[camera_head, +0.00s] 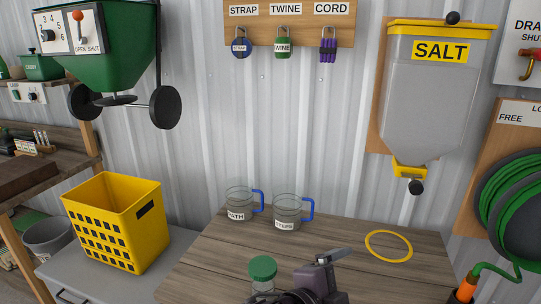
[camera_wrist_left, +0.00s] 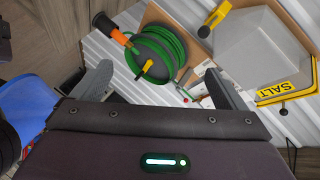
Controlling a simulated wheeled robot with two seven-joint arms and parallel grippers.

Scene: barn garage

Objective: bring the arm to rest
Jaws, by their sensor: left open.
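My left gripper (camera_head: 332,268) shows at the bottom middle of the head view, above the front of the wooden table (camera_head: 355,235). In the left wrist view, the fingers of this gripper (camera_wrist_left: 158,70) stand wide apart with nothing between them. A jar with a green lid (camera_head: 263,268) stands just left of the gripper in the head view; its lower part is cut off or hidden. I cannot tell whether they touch. My right gripper is not in view.
Two clear mugs with blue handles, PATH (camera_head: 238,203) and STEPS (camera_head: 287,212), stand at the table's back. A yellow ring (camera_head: 389,246) marks the right side. A yellow crate (camera_head: 118,222) is left. The SALT hopper (camera_head: 430,95) and green hose (camera_head: 515,200) hang right.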

